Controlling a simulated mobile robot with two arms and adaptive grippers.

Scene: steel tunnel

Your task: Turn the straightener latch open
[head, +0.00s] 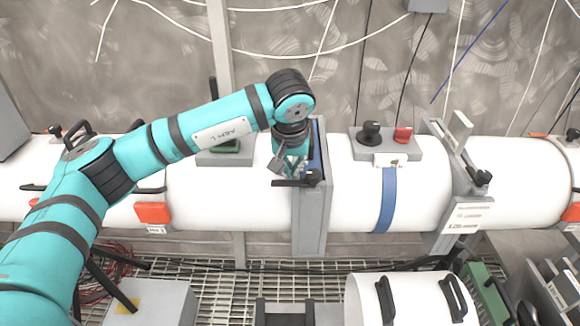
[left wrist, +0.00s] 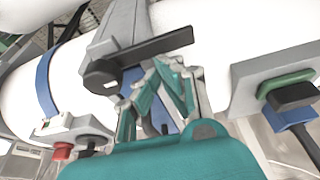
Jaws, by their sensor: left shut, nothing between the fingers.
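A black latch handle (head: 298,182) sits on the front of a grey upright frame (head: 309,225) around the white pipe. In the left wrist view the black latch bar (left wrist: 150,52) runs sideways from a round black hub on the grey frame. My left gripper (head: 292,168) is shut and empty, just above and behind the handle. In the left wrist view its teal fingers (left wrist: 165,78) are close below the bar; I cannot tell whether they touch it. A second black latch (head: 480,177) is on another grey frame to the right. My right gripper is not in view.
The white pipe (head: 235,195) spans the scene. A grey block with a black knob (head: 370,131) and a red knob (head: 403,134) sits on it, right of the frame. Metal grating (head: 215,290) lies below.

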